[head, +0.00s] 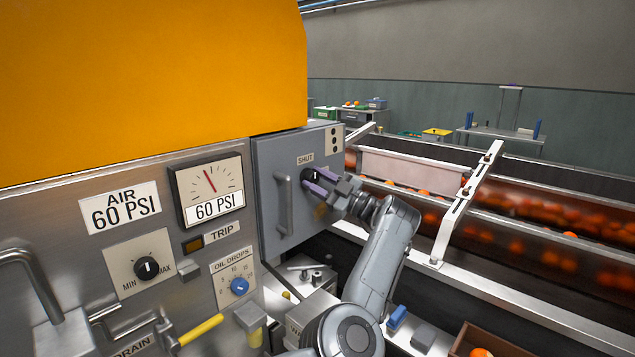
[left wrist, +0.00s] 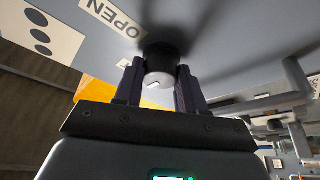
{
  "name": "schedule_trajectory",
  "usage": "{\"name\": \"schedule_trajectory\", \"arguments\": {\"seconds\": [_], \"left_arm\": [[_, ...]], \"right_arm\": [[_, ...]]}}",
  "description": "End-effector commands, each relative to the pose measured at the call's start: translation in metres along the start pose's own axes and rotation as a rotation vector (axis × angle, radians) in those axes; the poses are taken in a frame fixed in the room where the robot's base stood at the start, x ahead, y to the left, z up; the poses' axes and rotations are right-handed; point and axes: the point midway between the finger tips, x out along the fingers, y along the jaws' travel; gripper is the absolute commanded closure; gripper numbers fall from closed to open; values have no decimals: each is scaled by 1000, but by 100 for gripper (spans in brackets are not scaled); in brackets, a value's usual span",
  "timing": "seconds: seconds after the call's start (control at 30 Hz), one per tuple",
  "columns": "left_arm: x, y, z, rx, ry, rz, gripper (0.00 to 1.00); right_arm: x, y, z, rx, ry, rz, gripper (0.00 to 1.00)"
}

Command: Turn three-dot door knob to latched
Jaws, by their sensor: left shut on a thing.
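The three-dot door (head: 270,190) is a grey panel with a bar handle (head: 284,203) and a white three-dot plate (head: 335,140) at its upper right corner. The plate also shows in the left wrist view (left wrist: 40,32). Its dark round knob (head: 309,174) sits below a SHUT label (head: 305,159). An OPEN label (left wrist: 111,16) shows beside the knob (left wrist: 160,62) in the left wrist view. My left gripper (head: 315,182) is shut on the knob, one finger on each side. A small white mark shows on the knob's face; its setting is unclear. My right gripper is out of view.
Left of the door is a control panel with a pressure gauge (head: 209,188), dials and a yellow-handled lever (head: 200,330). Conveyors with oranges (head: 520,205) run at the right behind a white rail (head: 466,203). A brown box (head: 490,342) stands at the lower right.

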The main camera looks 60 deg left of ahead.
Motion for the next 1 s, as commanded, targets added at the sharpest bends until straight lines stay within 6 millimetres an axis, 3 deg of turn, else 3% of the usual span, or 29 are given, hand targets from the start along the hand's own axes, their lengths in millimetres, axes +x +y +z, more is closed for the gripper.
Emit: {"name": "schedule_trajectory", "arguments": {"seconds": [0.1,0.13,0.3,0.67,1.0], "left_arm": [[0,0,0,-2,1,0,91],[0,0,0,-2,1,0,57],[0,0,0,-1,1,0,35],[-4,1,-1,0,0,1,35],[-52,2,-2,1,-3,3,35]], "right_arm": [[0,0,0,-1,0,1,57],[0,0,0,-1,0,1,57],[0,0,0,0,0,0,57],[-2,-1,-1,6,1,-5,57],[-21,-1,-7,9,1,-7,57]]}}
